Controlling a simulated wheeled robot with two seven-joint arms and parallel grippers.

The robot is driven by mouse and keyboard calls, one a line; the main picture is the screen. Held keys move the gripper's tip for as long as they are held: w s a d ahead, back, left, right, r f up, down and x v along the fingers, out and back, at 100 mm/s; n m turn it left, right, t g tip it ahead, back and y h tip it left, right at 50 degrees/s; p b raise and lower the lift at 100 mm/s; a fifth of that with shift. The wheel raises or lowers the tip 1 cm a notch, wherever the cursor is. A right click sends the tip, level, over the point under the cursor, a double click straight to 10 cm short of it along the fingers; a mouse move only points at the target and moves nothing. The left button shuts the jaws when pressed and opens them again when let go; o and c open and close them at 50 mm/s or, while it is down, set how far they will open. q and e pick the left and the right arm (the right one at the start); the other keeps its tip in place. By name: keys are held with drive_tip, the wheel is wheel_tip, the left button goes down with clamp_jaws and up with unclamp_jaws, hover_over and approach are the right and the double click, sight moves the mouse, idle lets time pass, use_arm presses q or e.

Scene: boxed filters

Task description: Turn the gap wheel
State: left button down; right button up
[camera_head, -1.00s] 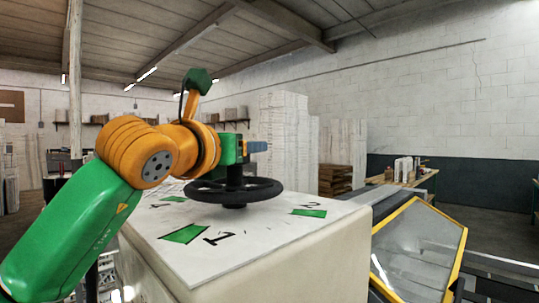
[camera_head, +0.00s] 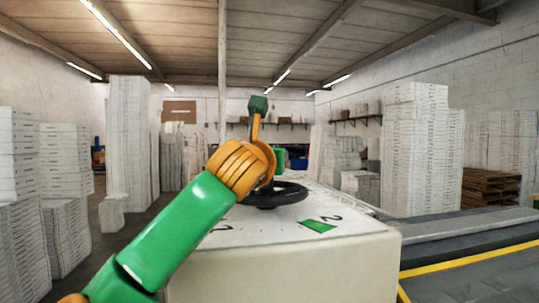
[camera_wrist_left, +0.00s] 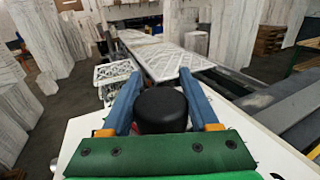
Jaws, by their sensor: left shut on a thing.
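The black gap wheel (camera_head: 293,196) lies flat on the pale top of a box-shaped cabinet (camera_head: 285,262). My left gripper (camera_head: 297,164) is over the wheel, partly hidden behind my own arm in the head view. In the left wrist view its two blue fingers (camera_wrist_left: 160,88) stand on either side of the wheel's round black hub (camera_wrist_left: 162,108) and are shut on it. The cabinet top bears a green patch (camera_head: 318,226) beside a "2". A "1" is partly covered by my arm. My right gripper is not in view.
Stacks of white boxes stand at the left (camera_head: 64,160) and right (camera_head: 413,145). Wooden pallets (camera_head: 490,188) lie at the far right. A grey surface with a yellow edge stripe (camera_head: 470,260) is right of the cabinet. Floor is open at the left.

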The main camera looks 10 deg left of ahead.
use_arm(q)
drive_tip(key=shift+a+r+n+y, duration=0.1)
drive_tip(key=shift+r+n+y, duration=0.15)
drive_tip(key=shift+y, duration=0.25)
drive_tip(key=c, duration=0.5)
unclamp_jaws()
drive_tip(key=shift+c, duration=0.2)
drive_tip(key=o, duration=0.4)
drive_tip(key=shift+f, duration=0.1)
